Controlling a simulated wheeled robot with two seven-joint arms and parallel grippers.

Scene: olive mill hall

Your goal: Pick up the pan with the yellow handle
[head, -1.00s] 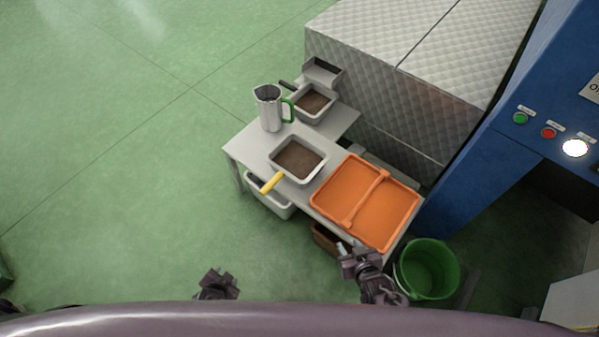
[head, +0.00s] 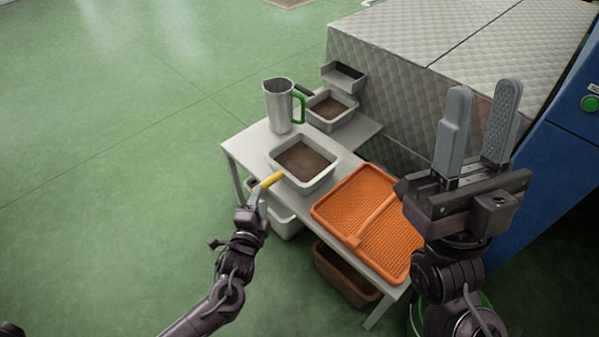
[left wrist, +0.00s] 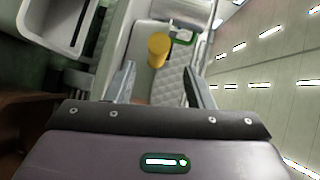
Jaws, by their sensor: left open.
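The pan (head: 303,163), a light rectangular pan with a brown inside, sits on the white table. Its yellow handle (head: 270,181) sticks out over the near left table edge. My left gripper (head: 258,198) is at the handle's free end, just below it in the head view. In the left wrist view the yellow handle (left wrist: 158,48) appears end-on, in the gap between the open fingers and ahead of them. My right gripper (head: 480,125) is raised in the right foreground, fingers apart and empty. It hides part of the orange tray's right side.
The orange tray (head: 345,205) lies right of the pan on the white table (head: 247,147). A metal jug (head: 279,108) with a green handle stands behind. A second pan (head: 331,110) is farther back. A white bin (head: 284,222) and brown crate (head: 345,277) are below.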

